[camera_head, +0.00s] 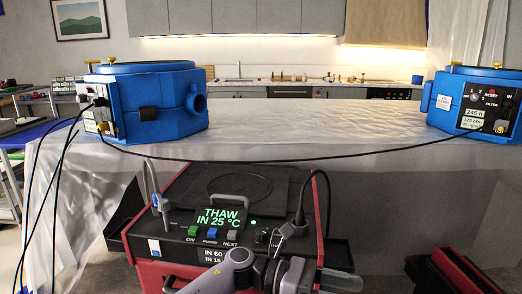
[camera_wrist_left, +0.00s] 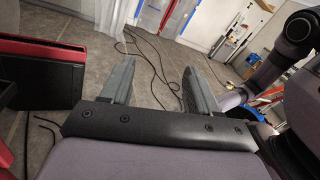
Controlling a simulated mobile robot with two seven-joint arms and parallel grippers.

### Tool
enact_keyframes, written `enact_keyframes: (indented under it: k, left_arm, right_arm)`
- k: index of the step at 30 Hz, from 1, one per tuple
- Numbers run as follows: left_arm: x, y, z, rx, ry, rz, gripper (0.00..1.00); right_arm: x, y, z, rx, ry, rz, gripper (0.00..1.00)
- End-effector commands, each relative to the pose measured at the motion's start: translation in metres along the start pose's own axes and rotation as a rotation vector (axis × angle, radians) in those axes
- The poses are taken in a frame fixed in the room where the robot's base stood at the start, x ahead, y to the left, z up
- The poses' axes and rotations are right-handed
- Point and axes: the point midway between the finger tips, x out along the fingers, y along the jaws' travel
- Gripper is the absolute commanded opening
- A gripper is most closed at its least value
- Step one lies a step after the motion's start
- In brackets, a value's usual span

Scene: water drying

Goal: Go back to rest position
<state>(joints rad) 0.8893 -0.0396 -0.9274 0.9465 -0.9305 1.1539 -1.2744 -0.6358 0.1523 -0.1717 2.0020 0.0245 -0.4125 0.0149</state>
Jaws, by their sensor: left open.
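My left gripper (camera_wrist_left: 158,67) shows in the left wrist view. Its two grey fingers are spread apart with nothing between them, over a grey floor with loose black cables. In the head view, grey links of my own arm cross the bottom centre in front of a red and black machine (camera_head: 280,190). The machine has a green display reading "THAW IN 25 °C" and a row of buttons. My right gripper is not in view.
Two blue devices stand on a cloth-covered table (camera_head: 300,120), one at the left (camera_head: 150,100) and one at the right (camera_head: 478,98). A black cable hangs between them. In the left wrist view a red and black box (camera_wrist_left: 42,75) stands left of the fingers.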

Motion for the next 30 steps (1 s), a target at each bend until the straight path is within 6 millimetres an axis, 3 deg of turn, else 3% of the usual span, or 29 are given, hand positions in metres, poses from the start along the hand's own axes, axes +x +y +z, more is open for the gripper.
enact_keyframes:
  k: [5,10,14,19,23,30]
  left_arm:
    - [-0.012,0.001,0.009,-0.353,-0.359,0.116,0.60]
    - [-0.050,0.007,0.002,-0.712,-0.693,0.211,0.60]
    - [-0.089,0.009,-0.018,-0.991,-0.947,0.270,0.60]
    - [-0.145,0.000,-0.064,-1.347,-1.283,0.328,0.60]
    - [-0.187,-0.020,-0.109,-1.604,-1.544,0.360,0.60]
    - [-0.248,-0.091,-0.199,-2.014,-2.046,0.390,0.60]
  right_arm:
    - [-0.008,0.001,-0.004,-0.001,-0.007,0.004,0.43]
    - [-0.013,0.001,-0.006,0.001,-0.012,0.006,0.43]
    - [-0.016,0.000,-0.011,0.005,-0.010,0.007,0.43]
    - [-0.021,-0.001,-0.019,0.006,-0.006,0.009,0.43]
    - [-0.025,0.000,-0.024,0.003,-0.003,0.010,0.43]
    - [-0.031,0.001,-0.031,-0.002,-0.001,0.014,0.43]
